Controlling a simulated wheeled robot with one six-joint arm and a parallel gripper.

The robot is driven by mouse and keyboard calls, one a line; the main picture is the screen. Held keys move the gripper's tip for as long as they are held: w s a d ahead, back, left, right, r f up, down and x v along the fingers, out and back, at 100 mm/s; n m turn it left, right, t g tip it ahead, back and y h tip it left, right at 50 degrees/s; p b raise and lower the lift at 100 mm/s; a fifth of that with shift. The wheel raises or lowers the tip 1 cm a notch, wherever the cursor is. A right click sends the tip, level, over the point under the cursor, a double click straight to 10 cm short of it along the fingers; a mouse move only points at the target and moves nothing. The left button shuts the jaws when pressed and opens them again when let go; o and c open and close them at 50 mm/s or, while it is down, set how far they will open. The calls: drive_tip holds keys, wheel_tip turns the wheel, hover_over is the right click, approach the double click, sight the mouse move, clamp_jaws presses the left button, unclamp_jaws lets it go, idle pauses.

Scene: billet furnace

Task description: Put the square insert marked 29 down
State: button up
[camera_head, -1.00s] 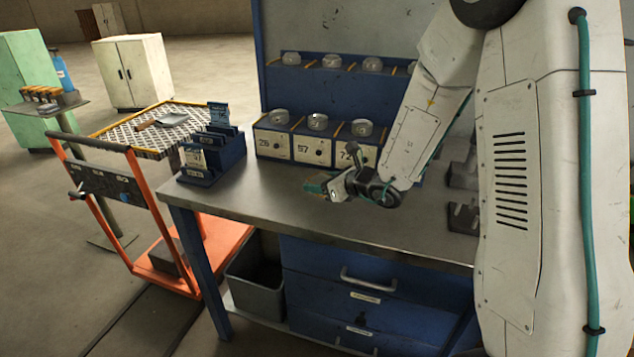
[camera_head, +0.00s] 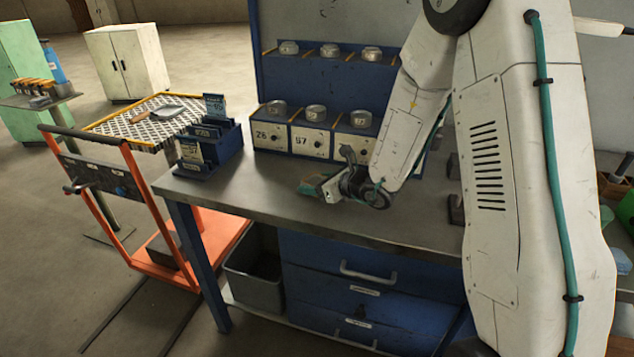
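My gripper (camera_head: 316,187) is over the middle of the grey metal workbench top (camera_head: 270,201), in front of the numbered blocks. Its teal-tipped fingers point left and down, close to the bench surface. Whether they touch it I cannot tell. The fingers are small and seen from the side, so I cannot tell whether they are open or shut, or whether they hold anything. I cannot make out a square insert marked 29 in this view.
Numbered blocks, including 26 (camera_head: 269,135) and 57 (camera_head: 310,142), carry round metal pieces along the bench back. A blue card rack (camera_head: 226,147) stands at the bench's left end. An orange trolley (camera_head: 128,180) stands left. Bare bench lies left of my gripper.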

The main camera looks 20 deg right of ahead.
drive_tip(key=shift+o, duration=0.9)
drive_tip(key=shift+r, duration=0.1)
